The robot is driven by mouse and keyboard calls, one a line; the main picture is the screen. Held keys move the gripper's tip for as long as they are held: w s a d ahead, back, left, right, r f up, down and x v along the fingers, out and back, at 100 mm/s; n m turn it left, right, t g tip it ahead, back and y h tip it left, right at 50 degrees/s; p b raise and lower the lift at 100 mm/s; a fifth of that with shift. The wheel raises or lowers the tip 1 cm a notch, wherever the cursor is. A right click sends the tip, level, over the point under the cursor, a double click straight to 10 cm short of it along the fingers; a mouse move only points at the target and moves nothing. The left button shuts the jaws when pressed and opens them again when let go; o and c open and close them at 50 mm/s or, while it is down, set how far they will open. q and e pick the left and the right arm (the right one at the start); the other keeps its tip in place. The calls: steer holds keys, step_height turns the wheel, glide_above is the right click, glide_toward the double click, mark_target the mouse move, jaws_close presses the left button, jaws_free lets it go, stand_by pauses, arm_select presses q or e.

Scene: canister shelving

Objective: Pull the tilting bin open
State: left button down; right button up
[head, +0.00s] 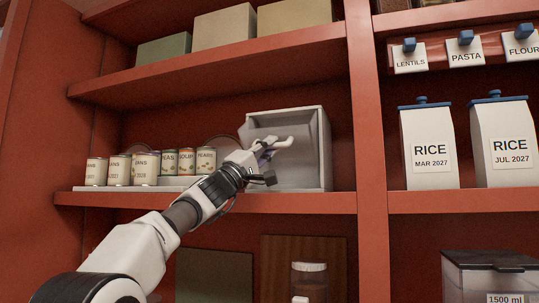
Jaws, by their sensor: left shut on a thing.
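The tilting bin (322,150) is a pale grey box on the middle shelf, left of the upright divider. Its rim shows along the top, and a grey inner or front face shows below it. My left gripper (271,153) reaches in from the lower left and is in front of the bin's left part. It is shut on a part of the bin, with a pale finger lying across the face. The gripper hides the exact contact and the bin's lower left corner. My right gripper is not in view.
Several labelled cans (146,168) stand left of the bin, close to my left arm. Two white RICE canisters (429,130) stand right of the divider (369,130). Boxes (224,28) sit on the shelf above. A jar (310,280) and a clear container (489,270) are below.

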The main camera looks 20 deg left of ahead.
arm_select(q)
steer(key=shift+f, duration=0.1)
steer(key=c, duration=1.2)
jaws_free()
steer(key=shift+o, duration=0.3)
steer(key=shift+w+d, duration=0.1)
steer(key=shift+s+a+f, duration=0.2)
steer(key=shift+s+a, duration=0.05)
steer(key=v, duration=1.1)
